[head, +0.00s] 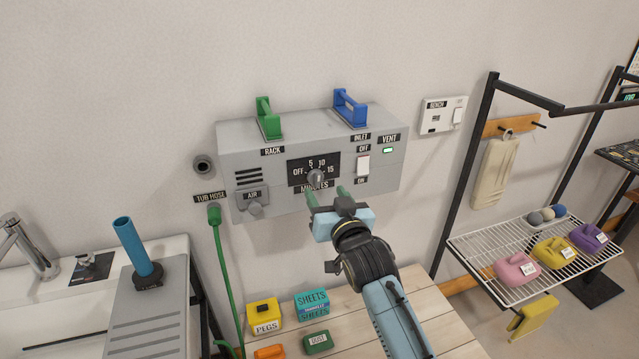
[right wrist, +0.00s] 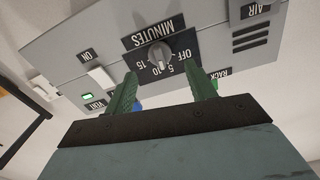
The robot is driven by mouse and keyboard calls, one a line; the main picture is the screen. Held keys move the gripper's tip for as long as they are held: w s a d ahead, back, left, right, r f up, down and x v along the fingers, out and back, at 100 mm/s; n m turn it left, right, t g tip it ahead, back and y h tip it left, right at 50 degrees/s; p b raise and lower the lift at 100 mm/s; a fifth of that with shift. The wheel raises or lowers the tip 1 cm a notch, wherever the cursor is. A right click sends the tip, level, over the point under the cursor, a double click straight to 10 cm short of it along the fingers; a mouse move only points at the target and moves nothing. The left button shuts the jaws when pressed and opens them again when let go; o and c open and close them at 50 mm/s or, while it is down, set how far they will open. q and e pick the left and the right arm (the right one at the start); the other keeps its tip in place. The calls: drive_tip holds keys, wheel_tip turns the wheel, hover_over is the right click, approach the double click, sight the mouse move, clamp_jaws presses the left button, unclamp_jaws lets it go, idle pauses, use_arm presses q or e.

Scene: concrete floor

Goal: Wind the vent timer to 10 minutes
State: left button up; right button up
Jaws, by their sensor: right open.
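The vent timer knob (head: 316,177) is a small grey dial on a black plate marked OFF, 5, 10, 15 and MINUTES, on the front of a grey wall box (head: 230,165). It also shows upside down in the right wrist view (right wrist: 160,55). I cannot tell clearly which mark it points at. My right gripper (head: 326,194) is open and empty, its two green fingers just below and in front of the knob, apart from it. In the right wrist view the fingers (right wrist: 164,76) stand on either side, with the knob beyond their tips. My left gripper is not in view.
A white switch (head: 363,166) and lit green VENT lamp (head: 388,150) sit right of the dial. Green (head: 268,120) and blue (head: 349,108) handles top the box. A wooden bench (head: 430,322) with small boxes lies below.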

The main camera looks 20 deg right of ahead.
sight(318, 182)
drive_tip(key=shift+w+a, duration=0.1)
drive_tip(key=shift+w, duration=2.5)
drive_tip(key=c, duration=0.9)
